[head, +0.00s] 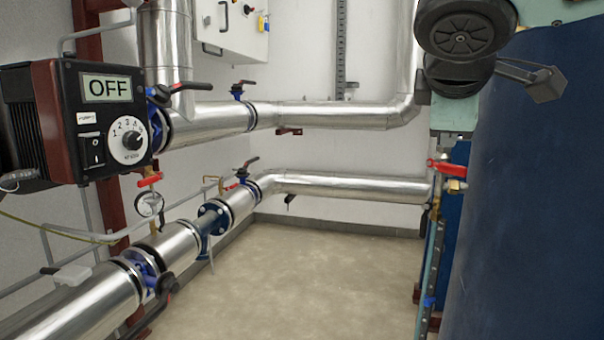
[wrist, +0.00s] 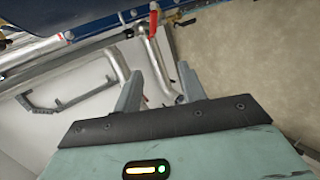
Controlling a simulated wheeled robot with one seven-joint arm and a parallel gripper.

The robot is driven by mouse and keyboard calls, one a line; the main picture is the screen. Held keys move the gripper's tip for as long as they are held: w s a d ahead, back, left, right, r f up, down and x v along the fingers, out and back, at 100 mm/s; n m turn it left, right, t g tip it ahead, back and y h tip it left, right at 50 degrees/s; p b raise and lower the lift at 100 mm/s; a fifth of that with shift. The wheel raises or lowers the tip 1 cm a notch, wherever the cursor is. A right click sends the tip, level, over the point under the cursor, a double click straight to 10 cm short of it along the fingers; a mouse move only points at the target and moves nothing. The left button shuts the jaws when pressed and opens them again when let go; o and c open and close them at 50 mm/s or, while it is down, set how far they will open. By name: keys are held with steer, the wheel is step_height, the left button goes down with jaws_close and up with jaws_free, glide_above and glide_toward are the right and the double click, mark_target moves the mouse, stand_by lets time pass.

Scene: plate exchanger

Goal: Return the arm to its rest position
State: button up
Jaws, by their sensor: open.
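My gripper (wrist: 158,88) shows in the wrist view with its two grey fingers spread apart. Nothing is held between them. Past the fingertips are a silver pipe (wrist: 152,65) and a red valve handle (wrist: 154,22); I cannot tell the exact distance to them. In the head view, black and teal links of my arm fill the upper right corner, and the fingers cannot be made out there. A red-handled valve (head: 447,169) sits just below these links, beside the large blue exchanger body (head: 530,200).
A pump controller (head: 105,120) reading OFF is at the left. Silver pipes (head: 335,115) with blue valves run along the left and back walls. A white electrical box (head: 230,28) hangs on the back wall. The floor (head: 300,280) in the middle is clear.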

steer(key=s+a+f+m+g+y, duration=0.1)
steer(key=s+a+f+g+y, duration=0.15)
steer(key=s+f, duration=0.6)
steer(key=s+a+f+m+g+y, duration=0.2)
steer(key=s+f+g, duration=0.3)
steer(key=f, duration=0.7)
steer(key=s+a+f+m+g+y, duration=0.1)
steer(key=s+a+f+g+y, duration=0.15)
steer(key=s+f, duration=0.7)
step_height(320, 180, up, 33)
steer(key=p, duration=3.4)
steer(key=shift+a+f+m+g+h, duration=0.2)
steer(key=shift+m+g+h, duration=0.1)
steer(key=shift+m+h, duration=0.1)
steer(key=shift+w, duration=0.1)
